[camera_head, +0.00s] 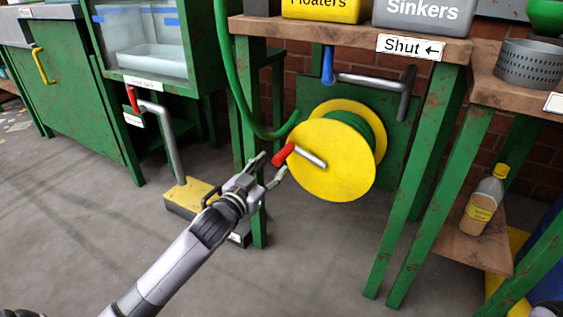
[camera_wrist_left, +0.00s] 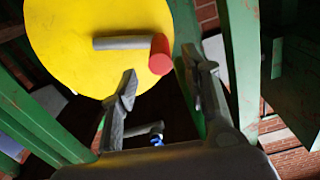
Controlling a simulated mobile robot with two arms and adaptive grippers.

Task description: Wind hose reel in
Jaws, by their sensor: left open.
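The yellow hose reel (camera_head: 330,165) is mounted under the wooden bench, with green hose (camera_head: 364,128) wound between its discs. A length of green hose (camera_head: 238,88) hangs in a loop to the left of the reel. The crank has a metal arm or shaft (camera_head: 312,156) and a red knob (camera_head: 283,154). In the left wrist view the red knob (camera_wrist_left: 159,54) sits in front of the yellow disc (camera_wrist_left: 90,25), just beyond the fingertips. My left gripper (camera_head: 267,167) is open and empty close to the knob, its fingers apart with the knob ahead of them. My right gripper is not seen.
Green bench legs (camera_head: 420,170) stand right of the reel. A red-handled pipe stand (camera_head: 171,140) is at the left. A bottle (camera_head: 482,203) stands on the low right shelf.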

